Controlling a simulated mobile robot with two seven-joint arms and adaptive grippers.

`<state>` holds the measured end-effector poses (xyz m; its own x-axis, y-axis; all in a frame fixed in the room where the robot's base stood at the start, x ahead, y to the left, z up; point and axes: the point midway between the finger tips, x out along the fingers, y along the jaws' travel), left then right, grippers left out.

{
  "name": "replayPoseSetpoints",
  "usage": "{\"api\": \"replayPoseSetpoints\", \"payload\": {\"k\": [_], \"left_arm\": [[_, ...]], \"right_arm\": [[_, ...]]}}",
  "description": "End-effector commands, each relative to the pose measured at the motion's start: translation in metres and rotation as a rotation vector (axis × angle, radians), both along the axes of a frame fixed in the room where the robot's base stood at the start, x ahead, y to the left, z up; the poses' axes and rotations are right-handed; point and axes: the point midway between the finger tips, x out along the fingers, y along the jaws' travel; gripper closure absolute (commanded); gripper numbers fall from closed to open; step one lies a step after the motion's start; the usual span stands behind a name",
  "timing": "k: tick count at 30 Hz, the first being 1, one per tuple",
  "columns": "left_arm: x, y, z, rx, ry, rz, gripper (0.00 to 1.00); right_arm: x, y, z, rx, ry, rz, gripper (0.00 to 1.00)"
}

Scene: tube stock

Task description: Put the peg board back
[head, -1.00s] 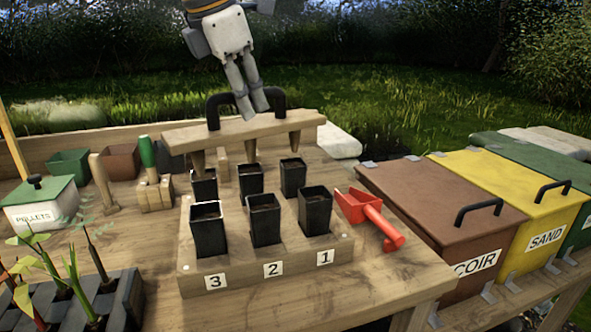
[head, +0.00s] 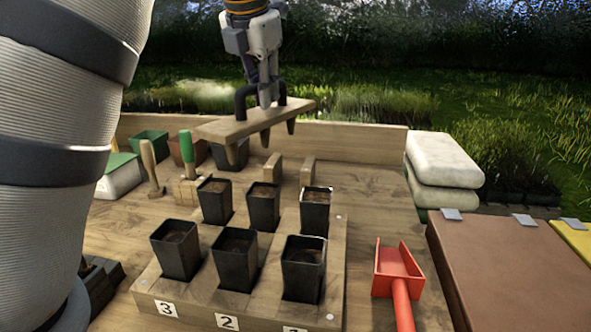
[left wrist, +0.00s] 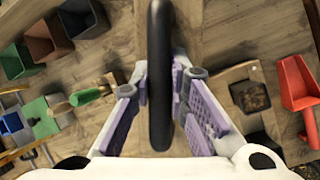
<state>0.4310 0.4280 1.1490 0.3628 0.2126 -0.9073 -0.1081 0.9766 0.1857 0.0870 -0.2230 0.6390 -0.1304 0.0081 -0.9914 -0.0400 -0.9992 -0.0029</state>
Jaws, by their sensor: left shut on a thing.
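The peg board (head: 258,124) is a wooden plank with tapered pegs pointing down and a black arched handle (head: 242,104) on top. My left gripper (head: 266,98) is shut on this handle and holds the board in the air, behind the rows of black pots. In the left wrist view the handle (left wrist: 159,75) runs between the purple finger pads. Two small upright wooden blocks (head: 272,167) (head: 307,170) stand on the bench behind the pots, below the board. Whether the board is directly above them I cannot tell. My right gripper is not in view.
Several soil-filled black pots (head: 239,257) sit in a numbered wooden holder (head: 190,292). A red scoop (head: 399,272) lies to its right. A green-handled tool (head: 187,150) and a mallet (head: 151,165) stand back left. White sacks (head: 443,165) lie beyond the bench's right side.

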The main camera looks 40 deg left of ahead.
Motion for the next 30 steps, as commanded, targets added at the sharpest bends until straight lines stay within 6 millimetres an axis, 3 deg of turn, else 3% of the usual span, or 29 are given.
{"api": "replayPoseSetpoints", "payload": {"k": [9,13,22,30], "left_arm": [[0.082,0.026,-0.048,0.001,0.016,-0.002,1.0],[0.101,0.032,-0.071,-0.001,0.013,-0.002,1.0],[0.128,0.042,-0.105,-0.001,0.007,-0.002,1.0],[0.126,0.041,-0.126,0.0,-0.003,-0.002,1.0]], "right_arm": [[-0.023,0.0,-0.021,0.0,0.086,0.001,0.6],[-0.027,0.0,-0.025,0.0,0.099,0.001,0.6],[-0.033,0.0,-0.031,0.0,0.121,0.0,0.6],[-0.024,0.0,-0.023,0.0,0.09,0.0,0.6]]}}
